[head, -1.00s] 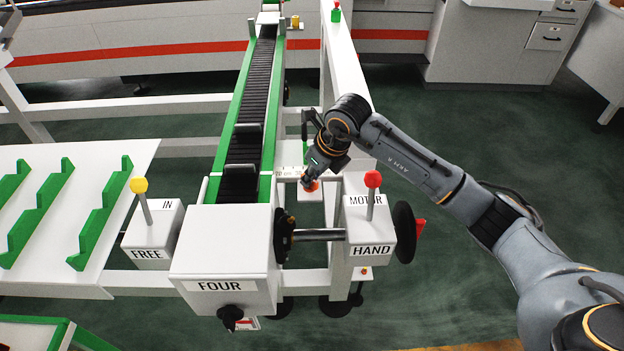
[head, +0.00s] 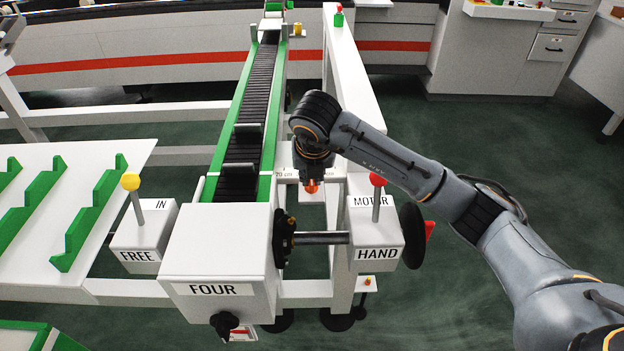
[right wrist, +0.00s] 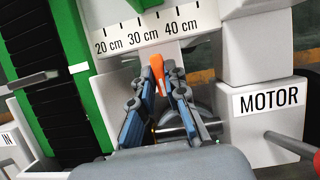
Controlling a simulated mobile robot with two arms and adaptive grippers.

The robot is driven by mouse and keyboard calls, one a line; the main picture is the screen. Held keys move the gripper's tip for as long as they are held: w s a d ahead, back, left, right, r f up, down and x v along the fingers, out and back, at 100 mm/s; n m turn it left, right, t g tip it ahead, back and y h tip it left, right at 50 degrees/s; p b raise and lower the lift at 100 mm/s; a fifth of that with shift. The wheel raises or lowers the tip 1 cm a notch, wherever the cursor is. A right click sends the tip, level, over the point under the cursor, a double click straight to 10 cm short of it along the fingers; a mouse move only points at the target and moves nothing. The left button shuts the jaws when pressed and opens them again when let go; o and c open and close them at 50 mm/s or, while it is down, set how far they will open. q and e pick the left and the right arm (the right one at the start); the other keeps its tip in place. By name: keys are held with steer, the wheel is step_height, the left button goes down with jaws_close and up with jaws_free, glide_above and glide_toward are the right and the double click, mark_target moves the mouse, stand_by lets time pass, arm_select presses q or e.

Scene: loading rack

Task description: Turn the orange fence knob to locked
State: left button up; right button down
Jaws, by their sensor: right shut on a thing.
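The orange fence knob (right wrist: 157,74) sits just below the white centimetre scale (right wrist: 146,37) in the right wrist view. It also shows in the head view (head: 311,187), under my right gripper, partly covered by it. My right gripper (right wrist: 160,90) is shut on the orange knob, with a blue-grey finger on each side of it. In the head view the gripper (head: 312,178) points down beside the conveyor's right rail. My left gripper is in neither current view.
The red-topped MOTOR/HAND lever (head: 376,200) and black handwheel (head: 411,235) stand right of the gripper. The FOUR box (head: 215,255) and yellow-topped lever (head: 135,195) are to the left. Open floor lies behind my arm.

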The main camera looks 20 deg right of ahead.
steer(key=shift+r+m, duration=0.1)
steer(key=shift+m, duration=0.2)
steer(key=c, duration=1.4)
jaws_free()
steer(key=shift+o, duration=0.2)
steer(key=v, duration=1.2)
steer(key=shift+a, duration=0.15)
